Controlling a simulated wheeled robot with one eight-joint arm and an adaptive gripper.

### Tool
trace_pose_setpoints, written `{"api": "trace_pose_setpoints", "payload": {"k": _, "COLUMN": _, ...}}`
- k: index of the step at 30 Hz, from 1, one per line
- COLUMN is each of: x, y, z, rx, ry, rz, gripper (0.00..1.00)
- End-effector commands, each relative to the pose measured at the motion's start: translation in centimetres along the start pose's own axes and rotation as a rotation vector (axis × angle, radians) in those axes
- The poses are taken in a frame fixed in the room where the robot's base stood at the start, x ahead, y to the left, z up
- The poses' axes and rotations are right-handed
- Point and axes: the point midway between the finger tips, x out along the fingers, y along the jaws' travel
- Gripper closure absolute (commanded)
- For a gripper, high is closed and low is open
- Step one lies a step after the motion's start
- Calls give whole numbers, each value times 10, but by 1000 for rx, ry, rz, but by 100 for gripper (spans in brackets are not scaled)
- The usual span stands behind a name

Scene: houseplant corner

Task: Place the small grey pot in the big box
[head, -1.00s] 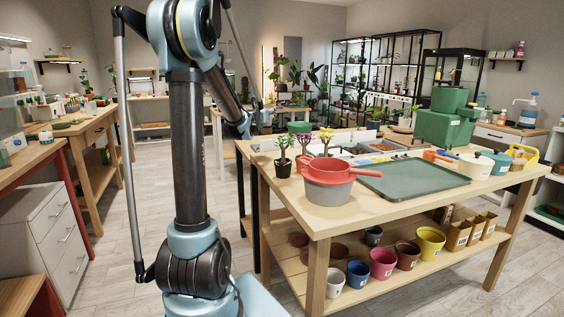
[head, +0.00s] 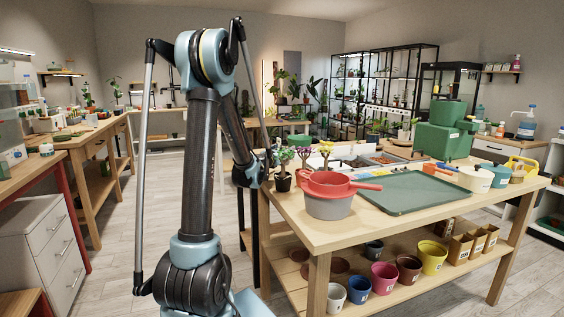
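A small pale grey pot (head: 336,292) stands upright at the left front of the lower shelf of the wooden table. A dark grey pot (head: 373,250) stands further back on that shelf; I cannot tell for sure which one is meant. Several open cardboard boxes (head: 461,248) stand in a row at the shelf's right; the left one looks biggest. The end of my arm, with my gripper (head: 268,160), is small and partly hidden beside the table's left back corner, well away from the pots. Its fingers cannot be made out.
The lower shelf also holds blue (head: 358,288), pink (head: 384,278), brown (head: 408,268) and yellow (head: 432,257) pots. The tabletop carries a large grey pot (head: 328,207) under a red sieve (head: 326,185), a green tray (head: 400,194) and potted plants.

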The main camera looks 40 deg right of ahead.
Motion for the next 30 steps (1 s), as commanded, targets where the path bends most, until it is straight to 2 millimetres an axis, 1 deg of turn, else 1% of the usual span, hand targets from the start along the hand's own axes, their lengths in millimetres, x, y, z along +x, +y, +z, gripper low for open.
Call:
{"api": "trace_pose_setpoints", "payload": {"k": 6, "x": 1, "y": 0, "z": -25, "rx": 0, "ry": 0, "rz": 0, "gripper": 65}}
{"api": "trace_pose_setpoints", "payload": {"k": 9, "x": 0, "y": 0, "z": -34, "rx": 0, "ry": 0, "rz": 0, "gripper": 65}}
{"api": "trace_pose_setpoints", "payload": {"k": 12, "x": 0, "y": 0, "z": -37, "rx": 0, "ry": 0, "rz": 1, "gripper": 65}}
{"api": "trace_pose_setpoints", "payload": {"k": 22, "x": 0, "y": 0, "z": -39, "rx": 0, "ry": 0, "rz": 1, "gripper": 65}}
{"api": "trace_pose_setpoints", "payload": {"k": 23, "x": 0, "y": 0, "z": -39, "rx": 0, "ry": 0, "rz": 1, "gripper": 33}}
{"api": "trace_pose_setpoints", "payload": {"k": 24, "x": 0, "y": 0, "z": -39, "rx": 0, "ry": 0, "rz": 1, "gripper": 24}}
{"api": "trace_pose_setpoints", "payload": {"k": 25, "x": 0, "y": 0, "z": -39, "rx": 0, "ry": 0, "rz": 1, "gripper": 17}}
{"api": "trace_pose_setpoints", "payload": {"k": 26, "x": 0, "y": 0, "z": -39, "rx": 0, "ry": 0, "rz": 1, "gripper": 15}}
{"api": "trace_pose_setpoints", "payload": {"k": 30, "x": 0, "y": 0, "z": -39, "rx": 0, "ry": 0, "rz": 1, "gripper": 15}}
